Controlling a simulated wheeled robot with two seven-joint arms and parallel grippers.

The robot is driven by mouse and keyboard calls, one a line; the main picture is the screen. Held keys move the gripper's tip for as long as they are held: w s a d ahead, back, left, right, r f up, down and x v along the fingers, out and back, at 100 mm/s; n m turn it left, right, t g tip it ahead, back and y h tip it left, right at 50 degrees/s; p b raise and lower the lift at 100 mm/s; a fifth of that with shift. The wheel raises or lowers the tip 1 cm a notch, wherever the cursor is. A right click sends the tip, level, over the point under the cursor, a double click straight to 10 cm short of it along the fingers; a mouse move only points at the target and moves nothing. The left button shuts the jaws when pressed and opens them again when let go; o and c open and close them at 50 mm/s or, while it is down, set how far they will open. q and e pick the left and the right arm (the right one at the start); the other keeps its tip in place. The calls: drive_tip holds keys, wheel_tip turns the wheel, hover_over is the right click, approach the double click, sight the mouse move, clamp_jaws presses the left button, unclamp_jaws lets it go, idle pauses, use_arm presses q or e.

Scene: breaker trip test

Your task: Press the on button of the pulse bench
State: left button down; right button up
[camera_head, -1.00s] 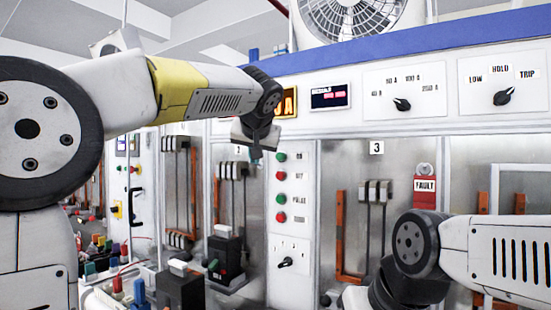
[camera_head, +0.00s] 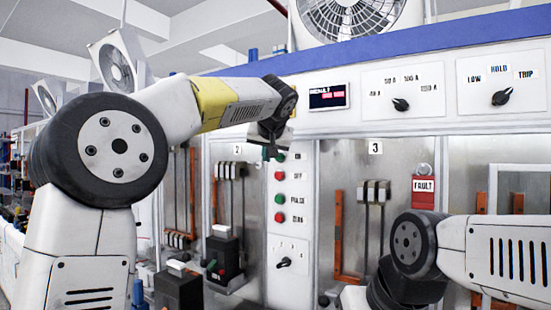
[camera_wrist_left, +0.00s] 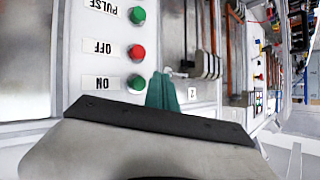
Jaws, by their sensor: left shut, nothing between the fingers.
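The pulse bench's green ON button (camera_head: 281,157) is at the top of a white button strip, just right of my left gripper (camera_head: 270,152) in the head view. In the left wrist view, which is upside down, the ON button (camera_wrist_left: 136,83) sits left of the teal fingertips (camera_wrist_left: 163,92). The fingers are shut and empty. They look close to the panel; I see no clear contact. Below ON are the red OFF button (camera_head: 279,175), the green PULSE button (camera_head: 279,199) and the red ZERO button (camera_head: 279,217). My right arm shows at lower right; its gripper is out of view.
A rotary knob (camera_head: 284,262) is below the buttons. A red display (camera_head: 329,96) and two selector knobs (camera_head: 401,104) are on the upper panel. Bay 3 with a red FAULT tag (camera_head: 424,190) is to the right. A black breaker unit (camera_head: 224,252) stands at left.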

use_arm(q)
drive_tip(key=shift+w+d, duration=0.35)
drive_tip(key=shift+w, duration=0.2)
drive_tip(key=shift+w+d, duration=0.35)
drive_tip(key=shift+w, duration=0.2)
idle(1.3)
drive_tip(key=shift+w+d, duration=0.25)
drive_tip(key=shift+w, duration=0.1)
drive_tip(key=shift+w+d, duration=0.3)
drive_tip(key=shift+w, duration=0.1)
idle(0.7)
idle(0.3)
drive_tip(key=shift+s+a, duration=0.55)
drive_tip(key=shift+s, duration=0.2)
drive_tip(key=shift+s+a, duration=0.7)
drive_tip(key=shift+s, duration=0.35)
drive_tip(key=shift+s+a, duration=0.7)
drive_tip(key=shift+s, duration=0.35)
